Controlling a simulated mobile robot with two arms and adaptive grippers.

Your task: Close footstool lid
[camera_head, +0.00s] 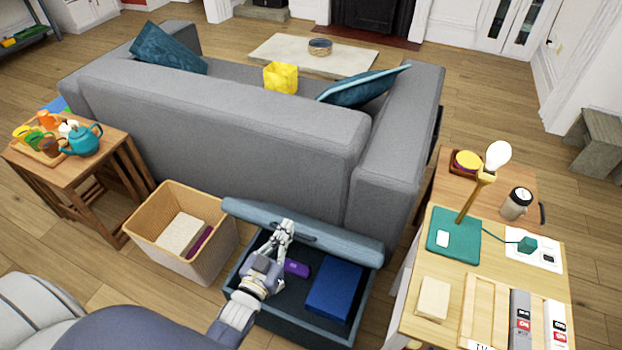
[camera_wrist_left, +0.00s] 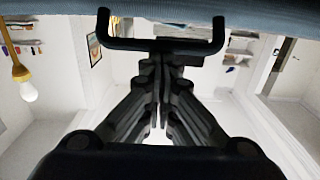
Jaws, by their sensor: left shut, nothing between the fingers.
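The footstool (camera_head: 262,322) is a dark blue-grey box standing open behind the grey sofa. Its padded lid (camera_head: 345,243) is raised along the side nearest the sofa. My left gripper (camera_head: 286,226) is over the open box, with its fingers up against or very close to the lid. In the left wrist view my gripper (camera_wrist_left: 161,62) has its fingers together and empty. The black lid handle (camera_wrist_left: 125,44) is right at the fingertips, below the lid's edge (camera_wrist_left: 250,22); whether they touch I cannot tell. My right gripper does not show.
Inside the footstool lie a blue box (camera_head: 334,289) and a purple object (camera_head: 297,269). A wicker basket (camera_head: 153,238) stands to the left. A wooden desk (camera_head: 408,318) with a lamp (camera_head: 468,205) stands to the right. The sofa (camera_head: 220,125) blocks the space behind the lid.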

